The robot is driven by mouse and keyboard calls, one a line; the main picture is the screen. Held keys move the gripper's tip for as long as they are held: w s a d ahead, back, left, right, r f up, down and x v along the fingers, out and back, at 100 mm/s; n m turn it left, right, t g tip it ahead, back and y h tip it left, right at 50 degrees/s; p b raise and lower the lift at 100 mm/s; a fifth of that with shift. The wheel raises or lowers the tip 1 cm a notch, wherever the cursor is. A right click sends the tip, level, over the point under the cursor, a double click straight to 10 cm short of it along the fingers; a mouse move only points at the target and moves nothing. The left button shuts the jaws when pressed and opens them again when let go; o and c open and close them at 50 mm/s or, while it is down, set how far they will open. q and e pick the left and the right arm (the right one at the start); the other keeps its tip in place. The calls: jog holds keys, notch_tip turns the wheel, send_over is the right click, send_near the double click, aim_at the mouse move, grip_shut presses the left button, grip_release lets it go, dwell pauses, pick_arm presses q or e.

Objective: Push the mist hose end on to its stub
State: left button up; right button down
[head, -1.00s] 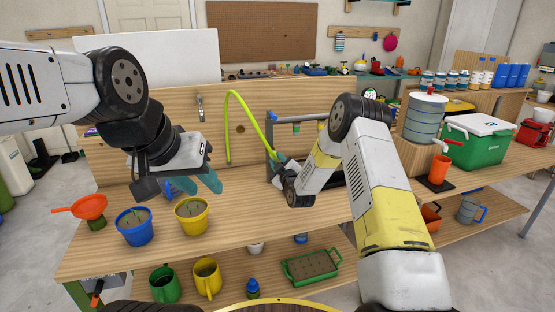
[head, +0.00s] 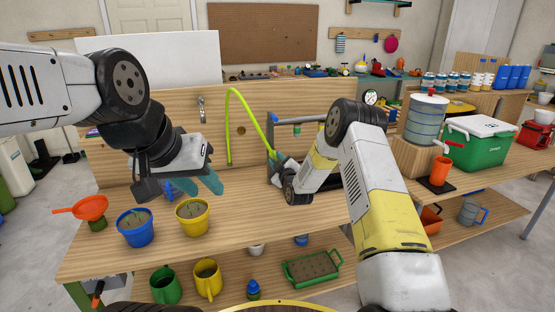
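The yellow-green mist hose (head: 236,97) arches up in front of the wooden back board and comes down on the right at my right gripper (head: 274,156). The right gripper's fingers meet the hose end beside a grey frame (head: 270,128). They appear shut on it, though the gripper body and arm partly cover the contact. I cannot make out the stub; it is too small or hidden there. My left gripper (head: 197,185) is open and empty, its teal fingers apart above the bench, just behind the yellow pot.
A yellow pot (head: 192,217), a blue pot (head: 135,229) and an orange funnel (head: 91,207) stand at the bench's left front. The grey frame rises by the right gripper. A drum (head: 425,119) and green cooler (head: 474,143) stand at right. The bench's front middle is clear.

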jog(key=shift+w+a, duration=0.15)
jog(key=shift+w, duration=0.25)
jog(key=c, duration=1)
grip_release()
